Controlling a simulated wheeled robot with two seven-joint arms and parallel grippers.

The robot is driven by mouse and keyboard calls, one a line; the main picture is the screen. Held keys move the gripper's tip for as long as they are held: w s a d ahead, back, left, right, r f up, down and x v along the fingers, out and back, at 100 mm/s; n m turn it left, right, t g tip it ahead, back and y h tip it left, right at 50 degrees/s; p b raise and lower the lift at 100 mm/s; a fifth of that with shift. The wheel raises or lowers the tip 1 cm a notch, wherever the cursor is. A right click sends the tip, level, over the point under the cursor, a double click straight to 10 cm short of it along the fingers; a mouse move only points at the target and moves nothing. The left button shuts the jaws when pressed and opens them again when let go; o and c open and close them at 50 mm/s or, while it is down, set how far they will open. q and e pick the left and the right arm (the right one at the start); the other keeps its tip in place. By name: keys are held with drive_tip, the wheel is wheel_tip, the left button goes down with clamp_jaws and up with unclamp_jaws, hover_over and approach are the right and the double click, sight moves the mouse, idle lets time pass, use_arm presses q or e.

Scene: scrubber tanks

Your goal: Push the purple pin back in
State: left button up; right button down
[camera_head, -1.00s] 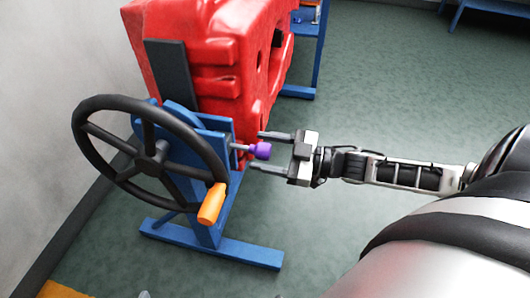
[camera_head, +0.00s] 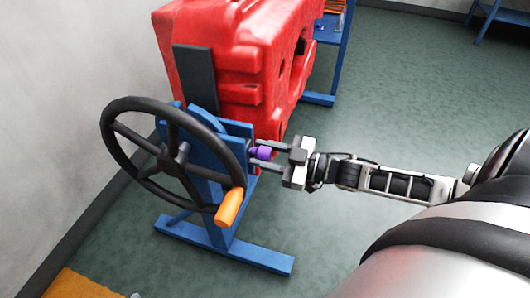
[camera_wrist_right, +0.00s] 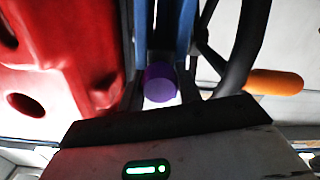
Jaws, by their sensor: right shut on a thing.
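The purple pin (camera_head: 262,153) sticks out from the right side of the blue stand (camera_head: 222,222) that carries the black handwheel. My right gripper (camera_head: 268,157) is around the pin's purple head, one finger on each side, and is shut on it. In the right wrist view the purple head (camera_wrist_right: 160,84) sits in the middle, in front of the blue frame. The pin's shaft is hidden behind the fingers and the head. My left gripper is not in view.
The black handwheel (camera_head: 110,118) with an orange handle (camera_head: 229,207) stands left of the pin. A large red tank (camera_head: 245,60) is behind it. A blue shelf (camera_head: 345,50) stands at the back. Green floor is clear to the right.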

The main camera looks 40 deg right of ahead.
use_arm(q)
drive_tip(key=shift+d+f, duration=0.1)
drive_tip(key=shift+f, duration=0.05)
use_arm(e)
drive_tip(key=c, duration=1)
unclamp_jaws()
drive_tip(key=shift+w+a, duration=0.1)
drive_tip(key=shift+o, duration=0.2)
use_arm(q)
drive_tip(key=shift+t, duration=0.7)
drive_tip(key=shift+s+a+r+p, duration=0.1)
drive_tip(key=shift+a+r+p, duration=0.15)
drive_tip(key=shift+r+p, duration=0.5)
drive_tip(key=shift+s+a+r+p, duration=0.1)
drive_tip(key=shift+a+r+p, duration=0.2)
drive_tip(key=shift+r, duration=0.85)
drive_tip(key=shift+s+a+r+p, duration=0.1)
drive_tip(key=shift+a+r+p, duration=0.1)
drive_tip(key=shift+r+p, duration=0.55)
use_arm(e)
drive_tip(key=v, duration=1.6)
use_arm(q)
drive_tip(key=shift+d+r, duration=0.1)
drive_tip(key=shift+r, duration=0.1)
